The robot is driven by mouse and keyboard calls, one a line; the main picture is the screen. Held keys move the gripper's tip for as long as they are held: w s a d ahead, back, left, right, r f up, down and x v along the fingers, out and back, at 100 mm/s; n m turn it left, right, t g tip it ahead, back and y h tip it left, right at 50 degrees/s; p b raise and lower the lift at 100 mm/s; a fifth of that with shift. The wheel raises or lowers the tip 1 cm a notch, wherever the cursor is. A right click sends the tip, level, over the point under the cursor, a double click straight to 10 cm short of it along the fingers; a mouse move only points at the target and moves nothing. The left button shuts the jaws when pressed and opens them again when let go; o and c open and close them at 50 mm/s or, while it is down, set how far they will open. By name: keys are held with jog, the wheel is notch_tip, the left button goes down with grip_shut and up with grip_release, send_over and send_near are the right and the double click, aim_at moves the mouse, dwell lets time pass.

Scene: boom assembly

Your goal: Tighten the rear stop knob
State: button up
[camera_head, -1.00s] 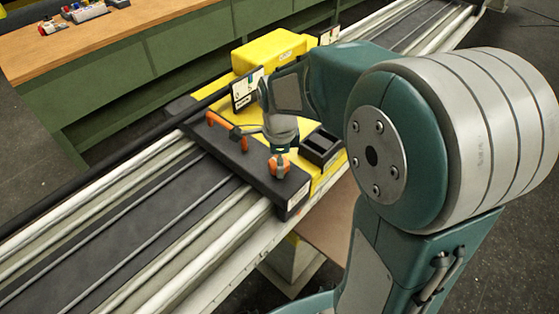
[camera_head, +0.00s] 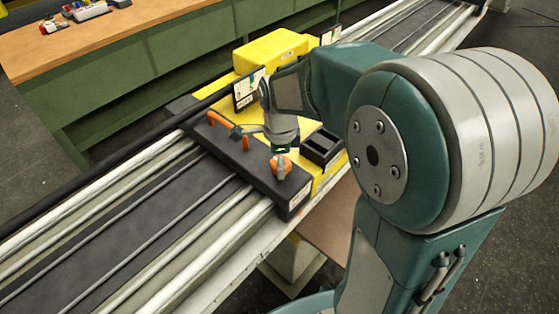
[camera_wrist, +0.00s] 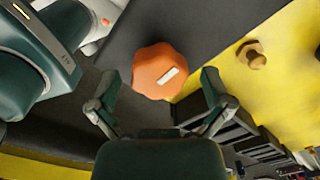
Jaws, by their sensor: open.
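An orange lobed knob (camera_wrist: 160,72) with a white mark on top sits on a dark plate in the wrist view. In the head view the knob (camera_head: 275,163) is at the plate's near end, partly hidden by my gripper. My gripper (camera_wrist: 160,88) is open, its two fingertips apart on the left and right of the knob. I cannot tell whether either finger touches it. In the head view my gripper (camera_head: 281,155) points down over the knob.
The dark plate (camera_head: 240,165) is fixed to a yellow carriage (camera_head: 275,48) across long rails (camera_head: 120,215). An orange handle (camera_head: 226,125) lies left of my gripper. A black open box (camera_head: 322,147) stands close on the right. A brass fitting (camera_wrist: 252,55) is on the yellow surface.

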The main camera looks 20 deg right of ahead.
jog(key=shift+r, duration=0.1)
notch_tip(320, 180, up, 12)
dwell(0.4)
dwell(0.3)
jog(key=s+n+t, duration=0.5)
jog(key=s+n, duration=1)
jog(key=n, duration=0.6)
jog(key=shift+s+f+t, duration=0.25)
jog(key=shift+f+t, duration=0.05)
jog(key=shift+f, duration=0.15)
